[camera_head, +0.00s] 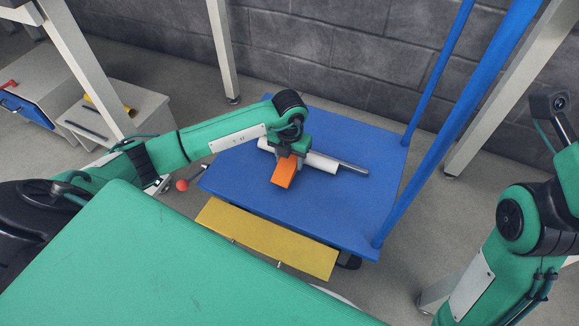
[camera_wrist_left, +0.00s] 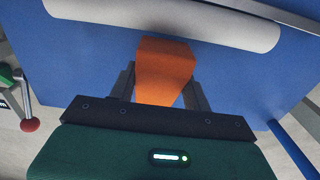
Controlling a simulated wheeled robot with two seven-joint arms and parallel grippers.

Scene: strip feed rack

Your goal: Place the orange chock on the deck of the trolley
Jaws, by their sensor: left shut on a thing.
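The orange chock (camera_head: 286,172) is at the blue deck of the trolley (camera_head: 325,215), near its middle. It also shows in the left wrist view (camera_wrist_left: 165,68), between the two dark fingers. My left gripper (camera_head: 291,155) is shut on the chock from above. Whether the chock's underside touches the deck cannot be told. The deck also shows in the left wrist view (camera_wrist_left: 95,55). My right arm is at the right edge of the head view, and its gripper is out of the picture.
A white roll with a grey rod (camera_head: 322,162) lies on the deck just behind the chock. A yellow plate (camera_head: 265,238) is at the deck's near edge. Blue uprights (camera_head: 440,120) rise at the deck's right side. The deck's front right is clear.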

